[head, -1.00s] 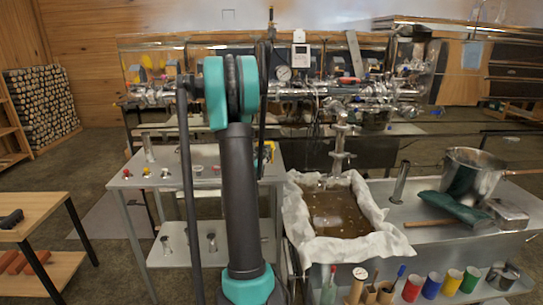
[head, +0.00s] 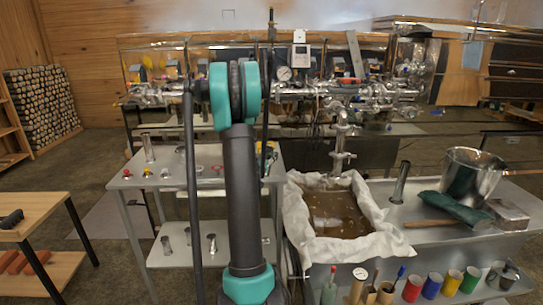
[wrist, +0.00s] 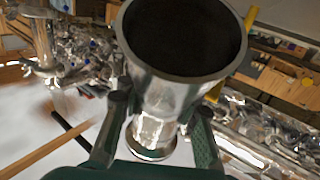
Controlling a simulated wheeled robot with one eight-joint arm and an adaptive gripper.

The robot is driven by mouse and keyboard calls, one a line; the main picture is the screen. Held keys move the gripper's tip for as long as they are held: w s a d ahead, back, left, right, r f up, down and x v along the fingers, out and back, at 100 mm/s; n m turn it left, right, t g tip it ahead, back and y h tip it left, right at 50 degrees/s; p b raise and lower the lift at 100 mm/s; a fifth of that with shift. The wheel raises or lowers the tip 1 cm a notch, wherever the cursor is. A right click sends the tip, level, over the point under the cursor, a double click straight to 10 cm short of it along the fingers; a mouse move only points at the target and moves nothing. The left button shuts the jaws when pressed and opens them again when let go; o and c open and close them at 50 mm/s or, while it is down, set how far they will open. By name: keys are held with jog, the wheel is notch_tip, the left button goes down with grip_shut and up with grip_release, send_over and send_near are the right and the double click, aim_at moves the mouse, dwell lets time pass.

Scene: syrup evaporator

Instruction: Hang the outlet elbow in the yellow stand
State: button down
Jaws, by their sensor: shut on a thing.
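A shiny metal pipe piece, which I take for the outlet elbow (wrist: 165,88), fills the middle of the wrist view, its wide dark mouth toward the top. My gripper (wrist: 160,108) is shut on its narrower lower part, one dark finger on each side. A bend in the piece cannot be made out. In the head view my own arm hides the gripper and the held piece. A yellow bar (wrist: 250,18) shows behind the piece in the wrist view, perhaps part of the yellow stand. A small yellow shape (head: 272,151) peeks out beside my arm in the head view; whether it is the stand is unclear.
A steel table (head: 150,182) with small fittings stands left of my arm. A cloth-lined pan of brown liquid (head: 294,212) lies to the right, near a steel pot (head: 470,172) and several coloured cups (head: 432,285). The evaporator's pipework (head: 345,92) runs across the back.

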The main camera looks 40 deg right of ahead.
jog(key=shift+w+d+f, duration=0.3)
jog(key=shift+w+d, duration=0.05)
jog(key=shift+w, duration=0.3)
jog(key=shift+w+d+f, duration=0.25)
jog(key=shift+w+d, duration=0.2)
jog(key=shift+w, duration=0.25)
jog(key=shift+w+d, duration=0.35)
jog(key=shift+w, duration=0.2)
dwell(0.5)
jog(key=shift+w+d, duration=0.15)
jog(key=shift+w, duration=0.1)
jog(key=shift+w+d, duration=0.4)
jog(key=shift+w, duration=0.25)
jog(key=shift+w+d, duration=0.35)
jog(key=shift+w, duration=0.25)
jog(key=shift+w+d, duration=0.2)
jog(key=shift+w, duration=0.1)
jog(key=shift+w+d, duration=0.2)
jog(key=shift+w, duration=0.15)
dwell(0.4)
jog(key=shift+w+d+f, duration=0.2)
jog(key=shift+d, duration=0.15)
dwell(0.7)
